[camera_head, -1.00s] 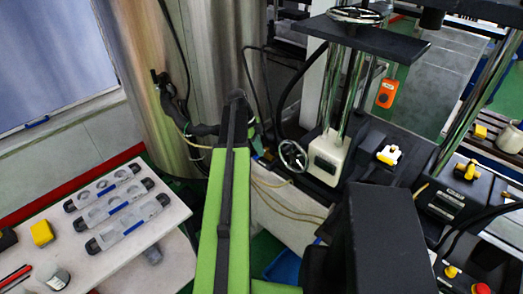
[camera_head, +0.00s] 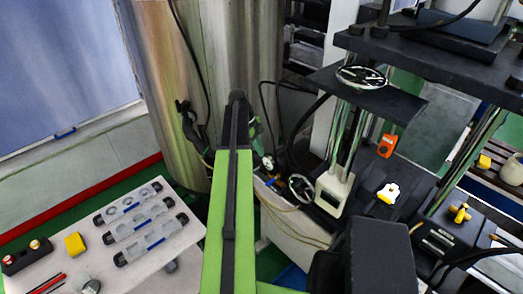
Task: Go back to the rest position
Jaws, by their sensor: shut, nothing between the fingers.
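My green arm (camera_head: 217,225) with a black strip rises from the bottom middle to a dark joint (camera_head: 238,97) in front of the steel column. My gripper cannot be made out; it seems hidden behind the arm. Three clear moulds with black ends lie side by side on a white table (camera_head: 190,238) at the lower left: a far one (camera_head: 128,203), a middle one (camera_head: 143,222) and a near one (camera_head: 151,241).
A yellow block (camera_head: 75,243) and a black box with two knobs (camera_head: 27,256) are left of the moulds. The steel column (camera_head: 160,60) stands behind my arm. A press with a handwheel (camera_head: 361,77) and an orange control box (camera_head: 387,146) stand to the right.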

